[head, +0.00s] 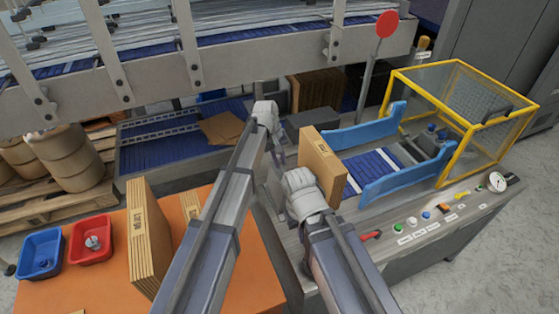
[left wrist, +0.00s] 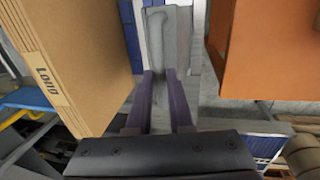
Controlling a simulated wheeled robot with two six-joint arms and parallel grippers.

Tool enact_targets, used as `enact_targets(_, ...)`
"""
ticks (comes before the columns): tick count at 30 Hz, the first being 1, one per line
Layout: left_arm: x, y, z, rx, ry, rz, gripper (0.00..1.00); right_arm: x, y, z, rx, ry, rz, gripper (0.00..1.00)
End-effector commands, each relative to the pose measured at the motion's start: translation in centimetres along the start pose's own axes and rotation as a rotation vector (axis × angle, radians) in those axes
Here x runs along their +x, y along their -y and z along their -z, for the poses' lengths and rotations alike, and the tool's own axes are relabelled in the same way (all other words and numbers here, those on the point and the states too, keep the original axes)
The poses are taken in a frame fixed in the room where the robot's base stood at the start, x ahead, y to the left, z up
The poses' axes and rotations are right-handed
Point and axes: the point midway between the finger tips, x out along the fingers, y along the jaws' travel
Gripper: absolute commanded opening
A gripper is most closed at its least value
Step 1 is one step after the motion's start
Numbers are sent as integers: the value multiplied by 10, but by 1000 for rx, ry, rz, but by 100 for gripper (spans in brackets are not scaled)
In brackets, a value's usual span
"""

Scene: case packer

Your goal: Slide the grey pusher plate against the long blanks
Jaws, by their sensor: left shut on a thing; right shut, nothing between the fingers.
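The long blanks (head: 320,162) stand upright as a brown cardboard stack on the machine, at the near end of the blue guides. They fill the left of the left wrist view (left wrist: 75,60), with a "LONG" label. My left gripper (head: 277,158) is shut on the grey pusher plate (head: 274,190). In the left wrist view the plate (left wrist: 181,45) lies straight ahead between the purple fingers, beside the blanks.
An orange table (head: 215,285) stands at the near left, holding another cardboard stack (head: 148,235), a blue bin (head: 41,252) and a red bin (head: 90,240). Blue guides (head: 405,170) and a yellow-framed guard (head: 465,110) lie right. Control buttons (head: 412,221) line the machine's front.

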Motion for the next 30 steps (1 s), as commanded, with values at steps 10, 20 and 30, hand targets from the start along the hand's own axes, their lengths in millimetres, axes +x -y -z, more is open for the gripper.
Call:
enact_targets(10, 4, -20, 2, 3, 1, 0, 0, 0, 0, 0, 0, 0, 0, 0)
enact_targets(20, 19, -94, 2, 2, 1, 0, 0, 0, 0, 0, 0, 0, 0, 0)
enact_targets(30, 20, -102, 0, 0, 0, 0, 0, 0, 0, 0, 0, 0, 0, 0)
